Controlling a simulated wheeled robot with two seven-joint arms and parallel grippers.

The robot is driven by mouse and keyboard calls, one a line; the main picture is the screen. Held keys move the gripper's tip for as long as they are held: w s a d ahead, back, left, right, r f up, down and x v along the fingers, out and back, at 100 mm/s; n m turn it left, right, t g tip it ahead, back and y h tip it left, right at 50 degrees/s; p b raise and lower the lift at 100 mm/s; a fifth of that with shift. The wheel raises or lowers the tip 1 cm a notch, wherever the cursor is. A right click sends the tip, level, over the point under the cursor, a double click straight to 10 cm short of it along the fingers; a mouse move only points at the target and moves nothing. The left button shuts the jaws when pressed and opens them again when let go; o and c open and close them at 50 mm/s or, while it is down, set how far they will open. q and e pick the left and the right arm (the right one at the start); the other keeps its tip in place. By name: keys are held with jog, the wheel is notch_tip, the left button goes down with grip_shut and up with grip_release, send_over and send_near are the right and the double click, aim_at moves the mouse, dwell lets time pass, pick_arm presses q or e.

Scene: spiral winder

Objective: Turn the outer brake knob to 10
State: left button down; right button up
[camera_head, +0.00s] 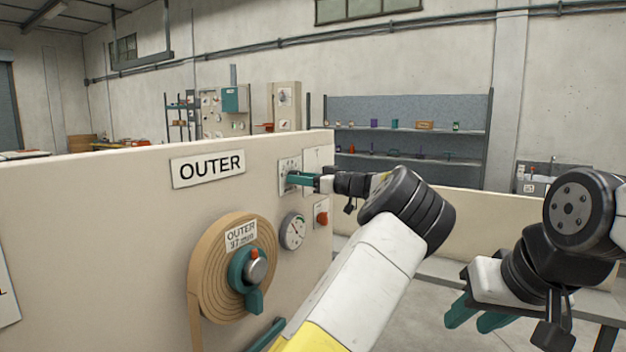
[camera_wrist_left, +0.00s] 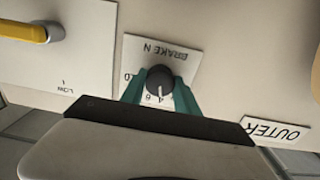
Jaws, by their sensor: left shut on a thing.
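The outer brake knob (camera_wrist_left: 160,80) is a small round dark knob with a white pointer line on a white plate (camera_wrist_left: 160,52) marked BRAKE N. In the left wrist view the plate appears upside down. The pointer line sits near the 4 and 6; the 10 is not readable. My left gripper (camera_wrist_left: 158,88) is shut on the knob, one teal finger on each side.
A brown spiral coil (camera_head: 208,280) with a teal hub is on the panel (camera_head: 100,210), left of a round dial gauge (camera_head: 292,231) and a red knob (camera_head: 321,218). In the left wrist view a yellow handle (camera_wrist_left: 25,32) sits on the neighbouring plate.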

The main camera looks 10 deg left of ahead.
pick_arm(q)
jog(key=shift+m, duration=8.9)
jog(key=c, duration=0.9)
grip_release()
jog(key=shift+d, duration=0.1)
